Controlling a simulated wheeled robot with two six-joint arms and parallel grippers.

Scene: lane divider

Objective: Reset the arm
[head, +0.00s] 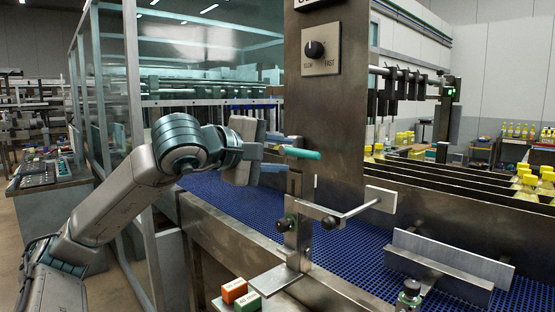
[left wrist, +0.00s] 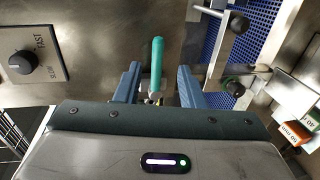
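My left gripper (head: 262,152) is raised beside the steel post of the conveyor, at the end of my grey arm. A teal handle (head: 301,153) sticks out just to the right of the gripper. In the left wrist view, my left gripper's two blue-grey fingers (left wrist: 158,88) stand wide apart. The teal handle (left wrist: 157,62) lies between them with a gap on each side, so the gripper is open and not holding it. My right gripper is in neither view.
A SLOW/FAST knob (head: 314,49) sits on the steel post (head: 330,110). A blue belt (head: 355,256) runs below, with a metal bar (head: 345,210) across it. Orange (head: 234,290) and green (head: 248,302) blocks lie at the front. Yellow-capped bottles (head: 525,182) stand in lanes at right.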

